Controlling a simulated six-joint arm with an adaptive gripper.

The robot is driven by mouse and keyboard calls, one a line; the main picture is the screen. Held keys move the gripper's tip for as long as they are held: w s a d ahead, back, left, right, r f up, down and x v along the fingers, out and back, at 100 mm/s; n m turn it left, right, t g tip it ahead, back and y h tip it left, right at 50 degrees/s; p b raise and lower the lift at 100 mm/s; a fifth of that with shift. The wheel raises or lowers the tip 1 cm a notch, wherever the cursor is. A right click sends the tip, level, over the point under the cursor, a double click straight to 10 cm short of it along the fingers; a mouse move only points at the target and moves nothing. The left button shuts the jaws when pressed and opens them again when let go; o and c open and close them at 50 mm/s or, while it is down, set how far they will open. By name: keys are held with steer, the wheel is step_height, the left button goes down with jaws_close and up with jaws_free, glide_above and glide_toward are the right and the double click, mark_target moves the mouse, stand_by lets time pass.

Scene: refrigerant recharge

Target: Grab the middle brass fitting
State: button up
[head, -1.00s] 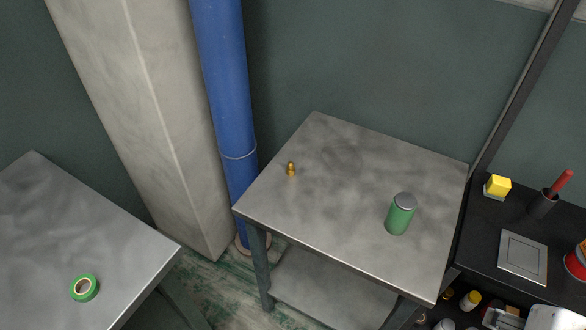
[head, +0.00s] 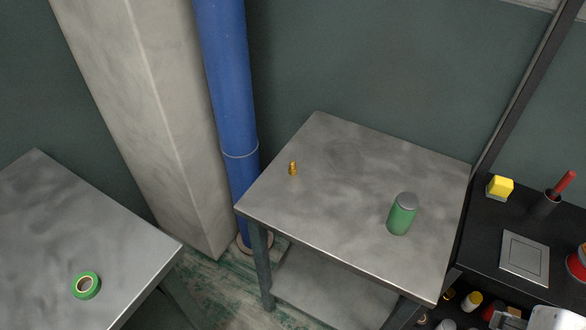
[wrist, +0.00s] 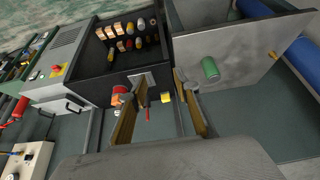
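One small brass fitting (head: 293,168) stands upright near the left edge of the grey metal table (head: 340,150) in the head view. I see no other brass fitting beside it, so I cannot tell which one is the middle one. In the wrist view a small brownish spot on that table may be the same fitting, but it is too small to be sure. My gripper (wrist: 160,85) shows in the wrist view with its two fingers spread wide and nothing between them. It is well away from the table.
A green can (head: 402,214) stands on the table's right part. A green tape roll (head: 86,286) lies on another metal table at left. A blue pipe (head: 222,80) and pillar rise behind. A black bench at right holds a yellow block (head: 499,187) and a flat grey plate (head: 525,257).

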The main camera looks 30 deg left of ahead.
steer(key=shift+w, duration=0.1)
steer(key=w+a+n+t+y, duration=0.15)
steer(key=w+a, duration=0.25)
steer(key=w, duration=0.9)
steer(key=w+a+n+t+h, duration=0.1)
steer(key=w+a+n+t, duration=0.2)
steer(key=w, duration=0.9)
steer(key=w+a+f+n+y, duration=0.2)
steer(key=w+a+y, duration=0.1)
steer(key=w+a, duration=0.5)
steer(key=n+g+y, duration=0.5)
steer(key=n+y, duration=0.2)
steer(key=y, duration=0.2)
glide_toward(293, 164)
steer(key=x, duration=0.2)
steer(key=shift+w+a+f, duration=0.15)
steer(key=shift+a, duration=0.15)
steer(key=shift+x, duration=1.3)
